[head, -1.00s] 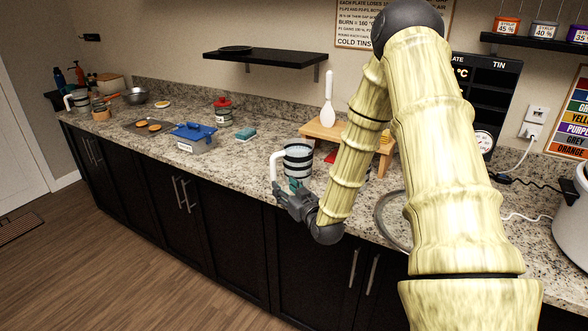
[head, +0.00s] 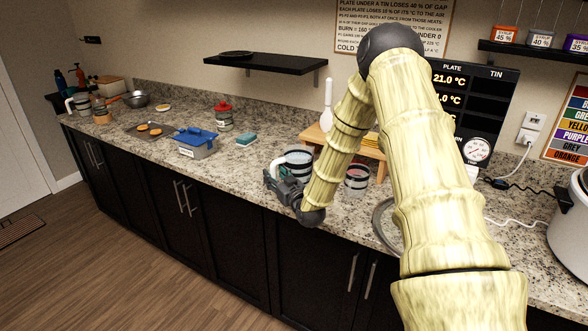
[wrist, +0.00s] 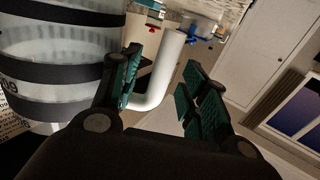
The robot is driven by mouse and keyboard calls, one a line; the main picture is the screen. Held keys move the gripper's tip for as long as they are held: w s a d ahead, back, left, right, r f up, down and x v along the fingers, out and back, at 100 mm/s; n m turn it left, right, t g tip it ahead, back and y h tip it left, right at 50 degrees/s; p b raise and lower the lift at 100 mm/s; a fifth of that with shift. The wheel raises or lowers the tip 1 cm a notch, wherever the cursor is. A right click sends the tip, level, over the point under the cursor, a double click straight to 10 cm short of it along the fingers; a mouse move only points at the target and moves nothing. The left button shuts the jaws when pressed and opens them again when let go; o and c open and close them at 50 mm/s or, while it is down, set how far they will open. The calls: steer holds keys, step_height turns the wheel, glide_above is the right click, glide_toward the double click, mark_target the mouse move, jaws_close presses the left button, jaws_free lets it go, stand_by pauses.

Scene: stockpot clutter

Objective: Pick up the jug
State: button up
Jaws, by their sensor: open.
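The jug (head: 298,165) has black and pale bands and a white handle. It stands upright near the counter's front edge, partly hidden by my gripper and arm in the head view. In the wrist view the jug's banded body (wrist: 60,50) fills the left side, and its white handle (wrist: 168,65) reaches between the jaws. My gripper (head: 271,178) is at the jug's front left side, by the handle. In the wrist view my gripper (wrist: 163,62) is open, with the left finger between the jug's body and part of the handle and the right finger apart from the handle.
A red-and-black banded cup (head: 357,180) stands right of my forearm. A wooden stand (head: 368,151) is behind. A blue-lidded box (head: 196,143), a sponge (head: 246,138) and a red-lidded jar (head: 223,118) stand farther left. Another white-handled vessel (head: 80,103) is at the far left.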

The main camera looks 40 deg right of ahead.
steer(key=shift+w+d, duration=0.1)
steer(key=shift+w, duration=0.8)
jaws_close()
